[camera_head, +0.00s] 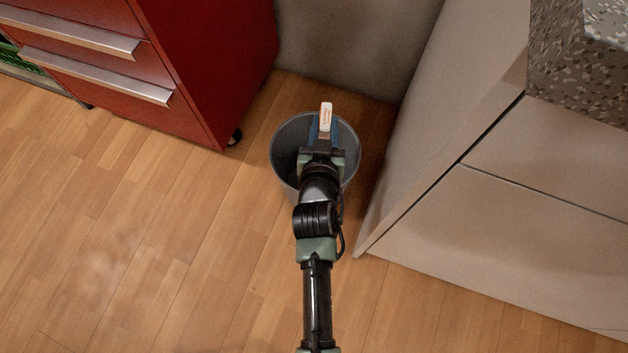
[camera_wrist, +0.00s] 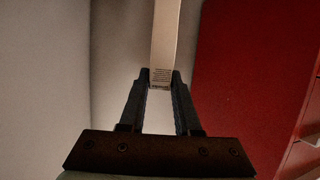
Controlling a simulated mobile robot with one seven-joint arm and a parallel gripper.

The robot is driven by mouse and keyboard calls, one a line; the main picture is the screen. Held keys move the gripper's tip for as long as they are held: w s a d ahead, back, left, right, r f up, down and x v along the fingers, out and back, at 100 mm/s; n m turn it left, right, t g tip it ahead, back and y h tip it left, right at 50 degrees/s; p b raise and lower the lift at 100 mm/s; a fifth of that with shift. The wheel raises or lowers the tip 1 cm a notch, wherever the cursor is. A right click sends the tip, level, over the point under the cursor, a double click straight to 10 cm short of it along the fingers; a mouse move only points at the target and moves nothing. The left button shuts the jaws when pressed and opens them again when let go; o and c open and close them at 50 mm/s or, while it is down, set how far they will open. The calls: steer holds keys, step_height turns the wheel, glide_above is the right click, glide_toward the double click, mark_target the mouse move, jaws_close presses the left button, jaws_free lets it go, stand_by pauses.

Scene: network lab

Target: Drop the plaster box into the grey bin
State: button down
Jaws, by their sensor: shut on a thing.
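The plaster box (camera_head: 326,117) is a small white box with orange marking. My gripper (camera_head: 324,138) is shut on its near end and holds it over the grey bin (camera_head: 281,149). In the wrist view the box (camera_wrist: 165,40) sticks out from between the two fingertips of my gripper (camera_wrist: 161,80). The bin is round and open at the top, standing on the floor. My gripper and wrist hide much of its mouth and inside. In the head view the box overlaps the bin's far rim; its height above the rim is hard to tell.
A red drawer cabinet (camera_head: 215,60) on castors stands left of the bin. A pale cabinet (camera_head: 480,190) with a speckled top (camera_head: 590,55) stands close on the right. A grey wall (camera_head: 345,45) is behind. The wooden floor (camera_head: 150,260) at the front left is clear.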

steer(key=f+b, duration=0.1)
steer(key=f, duration=0.1)
steer(key=w+f+b, duration=0.1)
steer(key=f+b, duration=0.3)
steer(key=shift+w+a+f, duration=0.15)
steer(key=shift+w+f, duration=0.05)
steer(key=shift+w, duration=0.05)
step_height(320, 180, down, 6)
steer(key=b, duration=0.5)
steer(key=shift+b, duration=0.3)
steer(key=shift+r, duration=0.1)
steer(key=c, duration=0.5)
jaws_free()
steer(key=shift+c, duration=0.2)
steer(key=shift+s, duration=0.1)
steer(key=p+v, duration=0.5)
steer(key=v, duration=0.7)
steer(key=shift+s+a+r, duration=0.2)
steer(key=shift+s, duration=0.15)
